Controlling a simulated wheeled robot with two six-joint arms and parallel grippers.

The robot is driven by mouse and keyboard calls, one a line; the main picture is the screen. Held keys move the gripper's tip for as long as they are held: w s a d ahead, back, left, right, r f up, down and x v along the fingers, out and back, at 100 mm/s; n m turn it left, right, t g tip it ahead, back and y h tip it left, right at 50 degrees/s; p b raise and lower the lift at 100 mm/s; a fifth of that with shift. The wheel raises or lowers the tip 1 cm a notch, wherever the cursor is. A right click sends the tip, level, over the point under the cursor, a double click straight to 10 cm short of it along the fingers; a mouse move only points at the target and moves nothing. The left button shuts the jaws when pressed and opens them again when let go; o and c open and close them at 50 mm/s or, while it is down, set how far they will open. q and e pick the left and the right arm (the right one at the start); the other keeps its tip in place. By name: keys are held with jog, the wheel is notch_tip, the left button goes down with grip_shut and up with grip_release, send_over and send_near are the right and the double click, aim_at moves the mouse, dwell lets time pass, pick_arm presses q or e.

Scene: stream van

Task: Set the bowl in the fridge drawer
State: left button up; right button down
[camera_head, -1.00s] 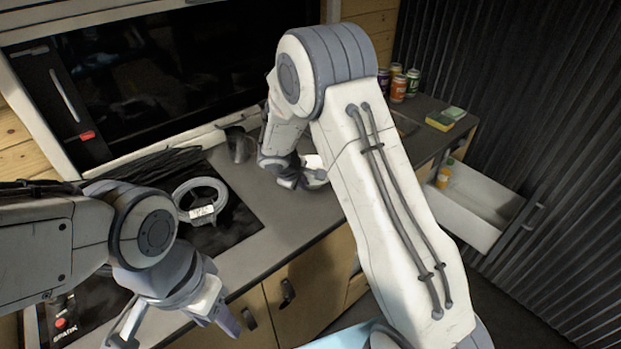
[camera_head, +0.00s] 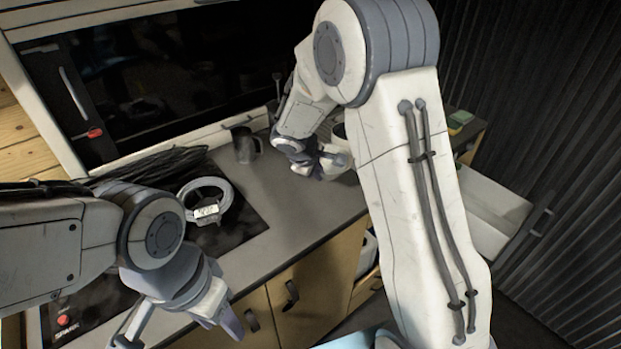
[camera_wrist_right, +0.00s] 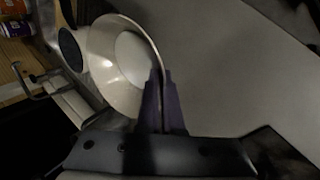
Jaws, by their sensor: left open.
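The white bowl (camera_head: 341,157) shows in part over the counter beyond the stove, partly hidden by my right gripper. In the right wrist view the bowl (camera_wrist_right: 108,62) has its near rim between the two dark, nearly closed fingers. My right gripper (camera_head: 332,168) is shut on that rim; I cannot tell whether the bowl is clear of the counter. The pulled-out white drawer (camera_head: 492,208) is at the right, partly hidden behind my right arm. My left gripper (camera_head: 180,335) is open and empty at the lower left, in front of the stove.
A dark mug (camera_head: 245,145) stands at the back of the counter. A white cup with dark contents (camera_wrist_right: 72,48) is close beside the bowl. A coiled light ring (camera_head: 205,200) lies on the stove. Cans (camera_wrist_right: 15,22) stand beyond. Corrugated dark wall (camera_head: 560,150) bounds the right side.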

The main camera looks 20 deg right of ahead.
jog(key=s+d+r, duration=0.5)
jog(key=s, duration=0.1)
jog(key=shift+s+d+r+b, duration=0.15)
jog(key=shift+s+d+b, duration=0.1)
jog(key=shift+s+b, duration=0.2)
dwell(1.9)
